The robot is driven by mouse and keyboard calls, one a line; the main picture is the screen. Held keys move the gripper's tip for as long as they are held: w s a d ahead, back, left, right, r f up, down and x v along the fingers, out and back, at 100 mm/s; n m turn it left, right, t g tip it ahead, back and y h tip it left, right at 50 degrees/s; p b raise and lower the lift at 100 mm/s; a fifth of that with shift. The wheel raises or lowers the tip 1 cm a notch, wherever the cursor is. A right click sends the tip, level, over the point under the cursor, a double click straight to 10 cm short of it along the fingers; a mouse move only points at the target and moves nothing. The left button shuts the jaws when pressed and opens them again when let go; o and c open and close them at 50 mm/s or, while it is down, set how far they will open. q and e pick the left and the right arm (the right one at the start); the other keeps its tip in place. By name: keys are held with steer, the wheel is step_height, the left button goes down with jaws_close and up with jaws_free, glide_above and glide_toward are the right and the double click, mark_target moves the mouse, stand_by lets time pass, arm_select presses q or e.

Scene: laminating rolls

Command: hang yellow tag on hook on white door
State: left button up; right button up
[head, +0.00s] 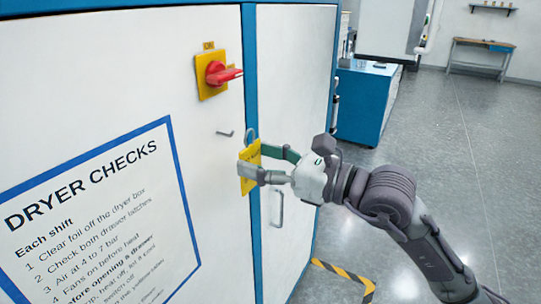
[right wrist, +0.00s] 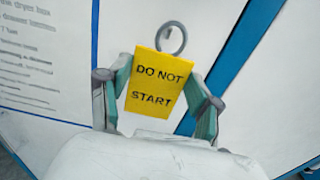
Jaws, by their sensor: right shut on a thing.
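The yellow tag (head: 246,181) is in my right gripper (head: 254,163), upright in front of the white door (head: 150,70). In the right wrist view the tag (right wrist: 157,88) reads "DO NOT START", and my right gripper's fingers close on its two side edges. A grey ring (head: 250,134) stands up from its top and also shows in the right wrist view (right wrist: 184,39). The small grey hook (head: 225,133) sticks out of the door, left of the ring in the head view. The ring appears apart from it there. My left gripper is not in view.
A red switch handle (head: 222,73) on a yellow plate sits above the hook. A "DRYER CHECKS" sign (head: 95,205) is on the door at lower left. A door handle (head: 278,208) is below the gripper. A blue cabinet (head: 362,105) stands behind; the floor right is mostly clear.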

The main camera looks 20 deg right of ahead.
steer(key=shift+p+x, duration=0.95)
steer(key=shift+x, duration=1.1)
steer(key=shift+w+a+f+b, duration=0.4)
steer(key=shift+w+f+b, duration=0.1)
steer(key=shift+f+b, duration=0.15)
steer(key=o, duration=1.2)
steer(key=shift+s+d, duration=0.1)
steer(key=v, duration=1.2)
